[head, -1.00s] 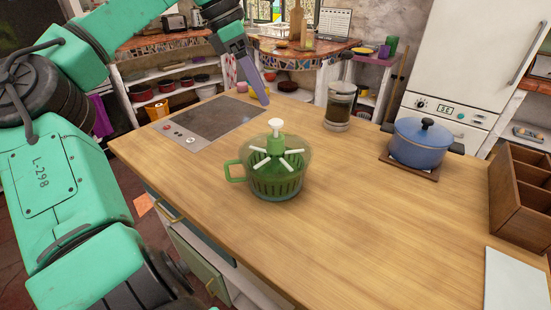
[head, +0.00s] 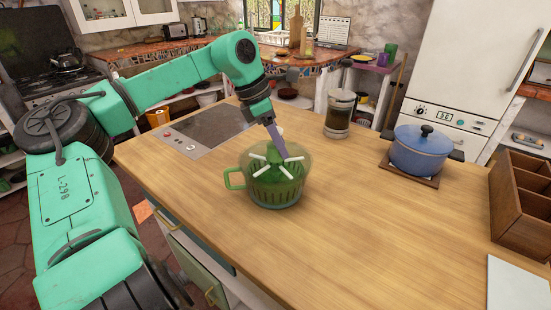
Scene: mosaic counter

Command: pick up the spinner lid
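A green salad spinner (head: 276,190) with a side handle stands upright on the wooden counter. Its clear spinner lid (head: 298,158) with white spokes sits on top of it. My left gripper (head: 281,150) points down over the lid's centre, its purple finger at or in front of the central knob. The knob is mostly hidden behind the gripper. I cannot tell whether the finger touches it, nor whether the gripper is open or shut. My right gripper is not in view.
A cooktop (head: 208,126) lies behind the spinner at left. A glass jar (head: 339,115) stands behind right. A blue pot (head: 421,150) and a wooden organizer (head: 522,195) are at right. The counter (head: 370,220) is clear in front and to the right.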

